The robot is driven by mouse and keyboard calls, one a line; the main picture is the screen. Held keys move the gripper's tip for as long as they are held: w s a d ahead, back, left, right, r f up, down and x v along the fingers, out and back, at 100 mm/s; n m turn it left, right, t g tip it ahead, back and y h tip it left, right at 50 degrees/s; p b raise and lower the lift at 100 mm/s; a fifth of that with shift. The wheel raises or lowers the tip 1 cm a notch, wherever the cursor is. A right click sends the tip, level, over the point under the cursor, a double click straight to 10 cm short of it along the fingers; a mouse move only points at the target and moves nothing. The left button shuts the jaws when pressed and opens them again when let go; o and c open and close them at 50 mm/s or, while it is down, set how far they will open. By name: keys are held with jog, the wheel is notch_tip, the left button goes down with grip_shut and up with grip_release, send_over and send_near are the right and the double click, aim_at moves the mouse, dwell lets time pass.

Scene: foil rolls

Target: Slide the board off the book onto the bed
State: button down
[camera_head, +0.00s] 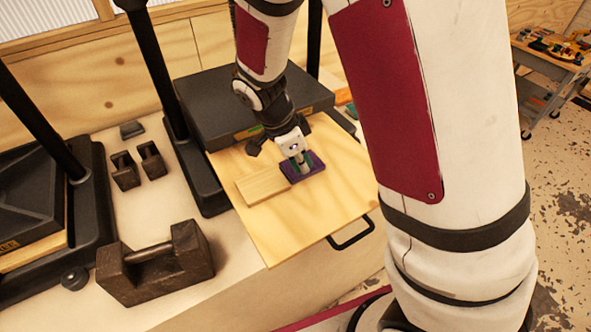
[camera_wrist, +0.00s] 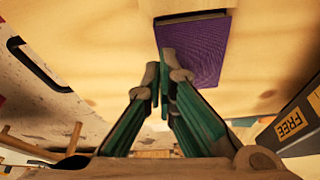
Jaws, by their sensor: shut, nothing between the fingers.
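The small pale wooden board (camera_head: 262,186) lies at the left side of the purple book (camera_head: 316,163) in the head view. I cannot tell whether its right end still overlaps the book. Both are on the light plywood bed (camera_head: 318,215). My gripper (camera_head: 303,168) is over the book, pointing down, shut and empty. The wrist view shows the green fingers (camera_wrist: 165,72) together in front of the purple book (camera_wrist: 203,55). Whether they touch it is unclear. The board cannot be clearly told from the pale wood in the wrist view.
A dark upper block (camera_head: 225,105) and black posts stand behind the bed. A black handle (camera_head: 352,236) is on its front edge. A heavy iron weight (camera_head: 155,263) and two small ones (camera_head: 138,165) stand left. The bed's front is clear.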

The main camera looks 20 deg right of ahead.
jog(key=d+v, duration=0.1)
jog(key=v, duration=0.8)
jog(key=s+d+r+n+t+y, duration=0.2)
jog(key=s+r+n+t, duration=0.3)
jog(key=s+r+n, duration=1)
jog(key=s+n+y, duration=0.1)
jog(key=s+n, duration=0.1)
jog(key=shift+s+d+n+y, duration=0.25)
jog(key=shift+d+n+y, duration=0.05)
jog(key=shift+n+y, duration=0.1)
